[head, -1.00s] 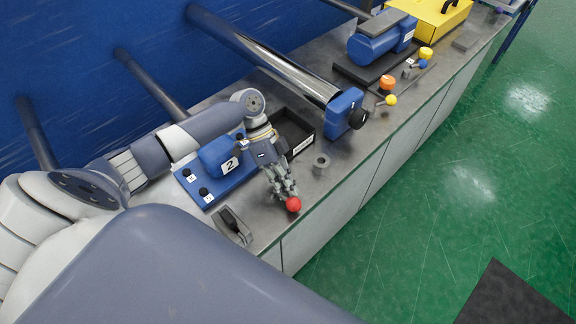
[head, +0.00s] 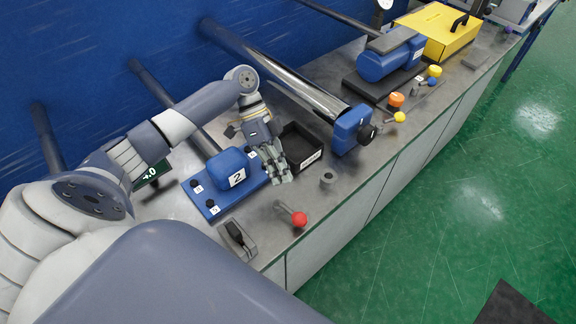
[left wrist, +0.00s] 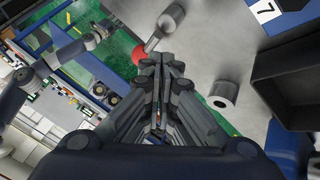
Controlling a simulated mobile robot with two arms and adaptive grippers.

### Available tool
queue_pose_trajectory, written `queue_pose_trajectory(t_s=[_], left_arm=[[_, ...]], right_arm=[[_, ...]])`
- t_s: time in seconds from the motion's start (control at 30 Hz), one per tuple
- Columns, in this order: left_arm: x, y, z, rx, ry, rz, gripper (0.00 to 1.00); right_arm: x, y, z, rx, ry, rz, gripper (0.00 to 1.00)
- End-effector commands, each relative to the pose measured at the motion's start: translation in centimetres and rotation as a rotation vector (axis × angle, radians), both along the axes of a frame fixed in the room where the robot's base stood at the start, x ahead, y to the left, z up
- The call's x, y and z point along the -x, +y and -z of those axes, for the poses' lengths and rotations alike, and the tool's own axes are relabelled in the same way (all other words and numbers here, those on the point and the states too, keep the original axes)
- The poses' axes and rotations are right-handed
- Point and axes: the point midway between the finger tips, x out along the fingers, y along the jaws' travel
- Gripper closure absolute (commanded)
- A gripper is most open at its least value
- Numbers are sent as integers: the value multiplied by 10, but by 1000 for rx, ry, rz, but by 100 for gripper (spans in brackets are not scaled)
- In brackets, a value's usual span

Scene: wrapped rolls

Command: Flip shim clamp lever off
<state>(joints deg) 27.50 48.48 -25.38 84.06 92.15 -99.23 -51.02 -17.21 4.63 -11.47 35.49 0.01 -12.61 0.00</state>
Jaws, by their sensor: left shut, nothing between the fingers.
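A lever with a red ball knob (head: 299,219) and a short grey rod sits near the bench's front edge, its rod slanting up-left from the ball. My left gripper (head: 282,179) is above the bench, behind the lever and apart from it, between the blue block marked 2 and the black tray. Its fingers are shut and empty. In the left wrist view the closed fingertips (left wrist: 160,62) point toward the red ball (left wrist: 138,52), which is partly hidden behind them. A grey cylinder (left wrist: 173,15) shows at the rod's far end.
A grey ring (head: 328,177) stands right of the lever. A black tray (head: 300,147) and a blue base (head: 212,207) flank my gripper. A black-handled device (head: 237,236) lies left of the lever. Orange (head: 396,99) and yellow (head: 399,117) knobs are farther right.

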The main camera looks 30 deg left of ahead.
Motion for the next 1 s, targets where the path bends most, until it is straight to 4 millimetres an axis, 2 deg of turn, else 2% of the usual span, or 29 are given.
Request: queue_pose_trajectory(t_s=[0.1, 0.3, 1.0], left_arm=[[-5, 11, -14, 0, 0, -2, 100], [-7, 19, -24, 0, 1, 0, 100], [-7, 19, -25, 0, 1, 0, 100]], right_arm=[[-1, 0, 0, 0, -1, 0, 60], [-1, 1, 0, -1, -1, 0, 60], [-1, 1, 0, -1, -2, 1, 60]])
